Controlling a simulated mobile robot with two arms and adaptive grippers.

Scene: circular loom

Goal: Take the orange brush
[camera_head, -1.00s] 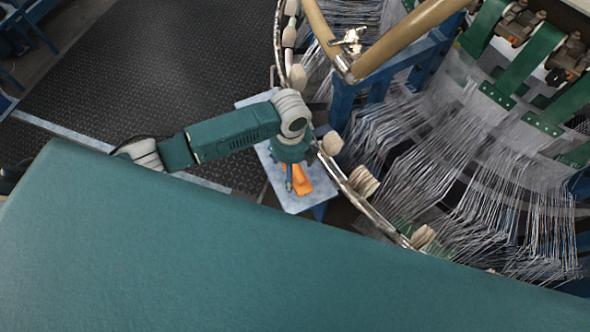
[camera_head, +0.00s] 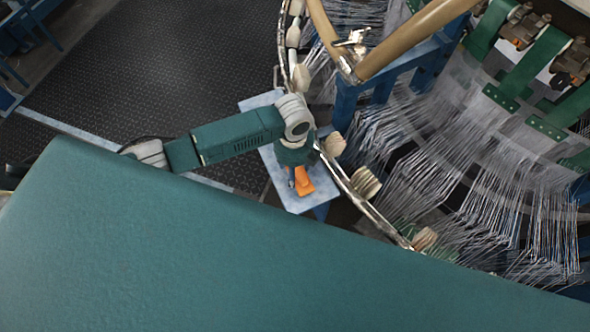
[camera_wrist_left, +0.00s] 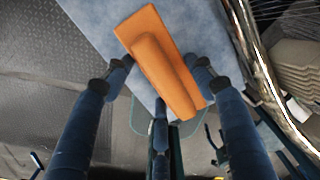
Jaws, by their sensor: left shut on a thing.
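The orange brush (camera_head: 304,181) shows at the small light-blue table, just below my left gripper (camera_head: 294,180) in the head view. In the left wrist view the brush (camera_wrist_left: 160,62) is an orange flat plate with a raised ridge along it. My left gripper (camera_wrist_left: 160,75) has its fingers on both sides of the brush and is shut on it. I cannot tell whether the brush still touches the table. My right gripper is not in view.
The light-blue table (camera_head: 258,101) stands close beside the loom's curved metal rail (camera_head: 349,189) with its pale bobbins (camera_head: 366,182). Many threads (camera_head: 405,145) hang to the right. Dark patterned floor (camera_head: 150,85) lies open on the left.

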